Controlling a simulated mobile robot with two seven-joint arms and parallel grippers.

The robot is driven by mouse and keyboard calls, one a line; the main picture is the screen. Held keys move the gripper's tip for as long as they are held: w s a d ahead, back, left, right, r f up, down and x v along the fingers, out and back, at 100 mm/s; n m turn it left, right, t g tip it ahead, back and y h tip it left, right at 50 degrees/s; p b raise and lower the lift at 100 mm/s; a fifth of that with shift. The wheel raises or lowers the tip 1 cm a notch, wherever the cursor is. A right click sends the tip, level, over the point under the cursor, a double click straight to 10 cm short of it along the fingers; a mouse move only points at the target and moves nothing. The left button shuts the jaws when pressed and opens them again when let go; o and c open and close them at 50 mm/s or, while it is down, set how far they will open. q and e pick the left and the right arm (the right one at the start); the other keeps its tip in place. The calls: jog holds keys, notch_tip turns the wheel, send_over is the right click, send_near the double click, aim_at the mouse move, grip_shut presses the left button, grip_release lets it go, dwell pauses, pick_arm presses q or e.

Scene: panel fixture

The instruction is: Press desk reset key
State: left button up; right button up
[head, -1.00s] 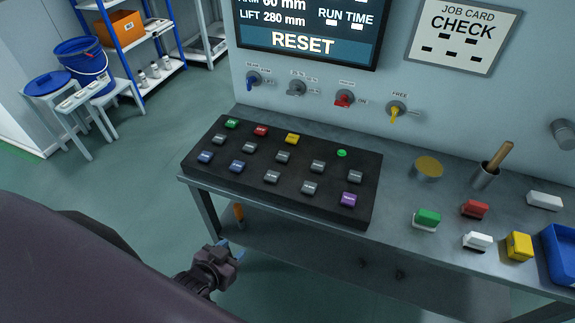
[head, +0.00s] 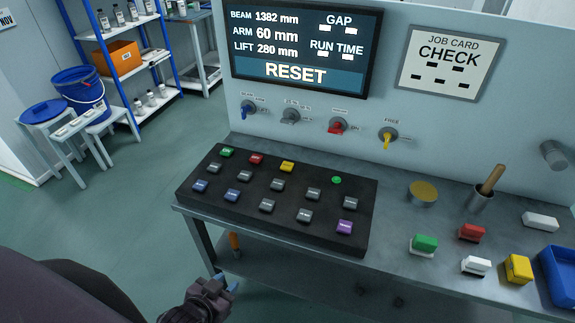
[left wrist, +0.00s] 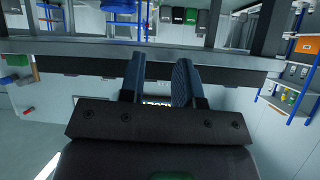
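A black key desk (head: 215,213) lies on the bench with rows of small keys. Along its back are a green key (head: 226,153), a red key (head: 256,160) and a yellow key (head: 287,167). Blue keys, several grey keys and a purple key (head: 344,228) sit farther forward. The key labels are too small to read, so I cannot tell which is reset. The wall screen (head: 300,48) shows RESET. My left gripper (head: 226,285) is low in front of the bench, below the desk, touching no key. The left wrist view shows its fingers (left wrist: 159,85) apart and empty.
A round green light or button (head: 337,180) sits on the desk. Wall knobs (head: 338,126) are behind it. A brass-topped cylinder (head: 422,192), a cup (head: 481,200), coloured blocks (head: 425,243) and a blue bin (head: 560,275) stand right. Floor is clear left of the bench.

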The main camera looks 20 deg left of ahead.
pick_arm(q)
jog(key=shift+w+r, duration=0.1)
jog(key=shift+w, duration=0.1)
grip_shut()
jog(key=shift+s, duration=0.25)
dwell(0.3)
jog(key=shift+w, duration=0.25)
dwell(0.4)
